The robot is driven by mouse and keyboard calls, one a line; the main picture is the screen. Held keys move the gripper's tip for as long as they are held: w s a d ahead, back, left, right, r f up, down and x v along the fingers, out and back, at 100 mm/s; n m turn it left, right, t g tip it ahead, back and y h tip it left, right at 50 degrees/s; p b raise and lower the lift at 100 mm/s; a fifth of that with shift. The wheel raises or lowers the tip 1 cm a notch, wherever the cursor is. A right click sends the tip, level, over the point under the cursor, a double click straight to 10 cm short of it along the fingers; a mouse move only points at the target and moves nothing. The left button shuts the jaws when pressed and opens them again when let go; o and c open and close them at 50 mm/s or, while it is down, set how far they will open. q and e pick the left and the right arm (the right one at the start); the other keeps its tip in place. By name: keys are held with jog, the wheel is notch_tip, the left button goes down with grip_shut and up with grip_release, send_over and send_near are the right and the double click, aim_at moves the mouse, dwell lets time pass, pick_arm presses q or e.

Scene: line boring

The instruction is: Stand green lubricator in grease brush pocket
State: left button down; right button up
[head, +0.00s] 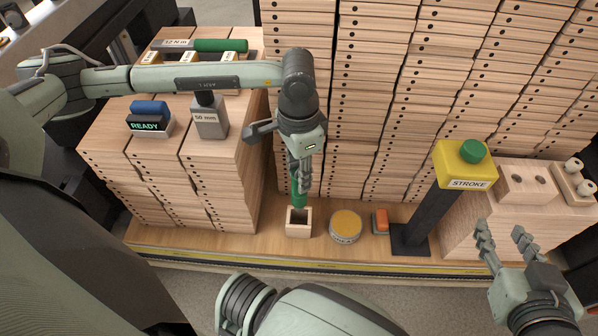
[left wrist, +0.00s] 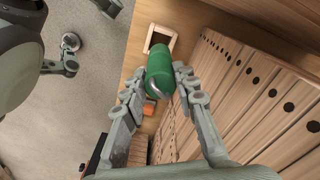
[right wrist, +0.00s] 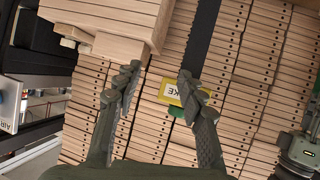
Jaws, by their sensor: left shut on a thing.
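The green lubricator (head: 299,192) is held upright by my left gripper (head: 303,172) above the back of a small open wooden pocket (head: 298,231). In the left wrist view the green lubricator (left wrist: 160,78) sits between the two fingers of my left gripper (left wrist: 160,85), and the wooden pocket (left wrist: 148,48) shows just beyond it. The lubricator's lower end looks close to the pocket's rim; I cannot tell whether it is inside. My right gripper (head: 505,245) is open and empty at the lower right, and its spread fingers also show in the right wrist view (right wrist: 158,95).
A round yellow-topped tin (head: 345,226) and an orange block (head: 380,221) stand right of the pocket. A yellow STROKE box (head: 466,165) with a green button stands on a black post. Stacked wooden drawers (head: 375,100) rise behind. A grey 50 mm block (head: 209,118) sits left.

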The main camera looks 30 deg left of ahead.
pick_arm(q)
jog(key=shift+f+b, duration=0.6)
jog(key=shift+b, duration=0.1)
jog(key=shift+f, duration=0.15)
pick_arm(e)
jog(key=w+a+r+t+y, duration=0.1)
jog(key=a+r+t, duration=0.3)
jog(key=r, duration=0.5)
jog(key=shift+w+a+t+y, duration=0.2)
jog(key=shift+a+t+y, duration=0.1)
jog(key=shift+a+y, duration=0.5)
jog(key=shift+d, duration=0.15)
pick_arm(q)
jog(key=shift+b, duration=0.4)
pick_arm(e)
jog(key=shift+f, duration=0.25)
jog(key=shift+f, duration=0.2)
pick_arm(q)
jog(key=shift+f+b, duration=0.15)
jog(key=shift+b, duration=0.15)
pick_arm(e)
jog(key=shift+f, duration=0.1)
